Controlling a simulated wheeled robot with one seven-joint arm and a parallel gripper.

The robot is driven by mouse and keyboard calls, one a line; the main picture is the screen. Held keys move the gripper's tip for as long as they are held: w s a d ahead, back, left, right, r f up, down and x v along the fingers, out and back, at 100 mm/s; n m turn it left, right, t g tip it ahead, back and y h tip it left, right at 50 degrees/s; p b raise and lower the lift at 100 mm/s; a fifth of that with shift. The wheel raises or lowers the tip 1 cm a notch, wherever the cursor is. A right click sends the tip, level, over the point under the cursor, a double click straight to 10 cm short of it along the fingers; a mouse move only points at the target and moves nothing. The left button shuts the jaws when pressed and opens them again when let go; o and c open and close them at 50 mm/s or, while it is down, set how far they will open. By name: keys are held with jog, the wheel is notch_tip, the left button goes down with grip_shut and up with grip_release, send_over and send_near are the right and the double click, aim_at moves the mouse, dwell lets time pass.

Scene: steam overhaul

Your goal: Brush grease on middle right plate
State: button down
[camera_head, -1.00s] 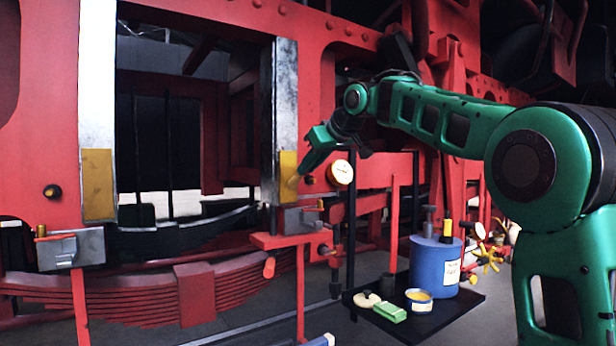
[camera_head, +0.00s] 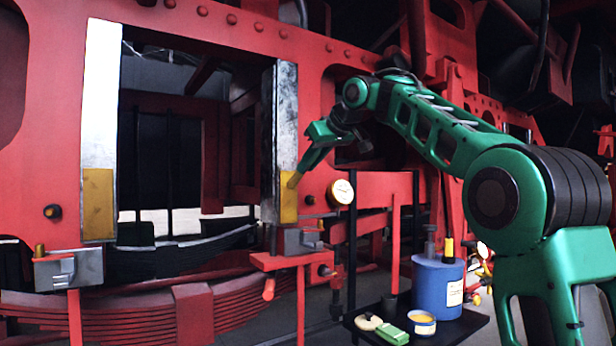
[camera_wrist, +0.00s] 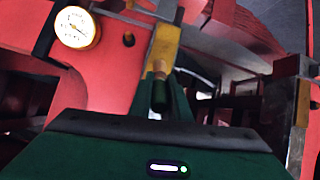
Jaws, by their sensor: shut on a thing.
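The right plate (camera_head: 286,115) is an upright grey metal strip on the right side of the frame opening. Its lower end carries a yellow grease patch (camera_head: 288,207); above that it looks bare. My gripper (camera_head: 306,163) is shut on a small brush (camera_head: 294,180), whose tip is at the upper part of the patch; contact is hard to tell. In the wrist view the brush (camera_wrist: 160,72) points at the yellow surface (camera_wrist: 166,42). The left plate (camera_head: 101,110) also has a yellow lower end (camera_head: 98,205).
A round gauge (camera_head: 341,192) sits close right of the gripper. A black tray (camera_head: 455,328) at lower right holds a blue container (camera_head: 437,288), a grease tin (camera_head: 421,323), a lid (camera_head: 368,321) and a green block (camera_head: 393,335). A red bracket (camera_head: 290,258) stands below the right plate.

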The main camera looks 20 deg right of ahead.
jog(key=shift+r, duration=0.25)
jog(key=shift+s+f, duration=0.1)
notch_tip(320, 180, down, 12)
jog(key=shift+r, duration=0.25)
dwell(1.3)
jog(key=shift+s+d, duration=0.3)
jog(key=shift+s, duration=0.65)
jog(key=shift+s+d, duration=0.35)
jog(key=shift+s, duration=0.55)
jog(key=shift+s+d, duration=0.3)
jog(key=shift+s, duration=0.65)
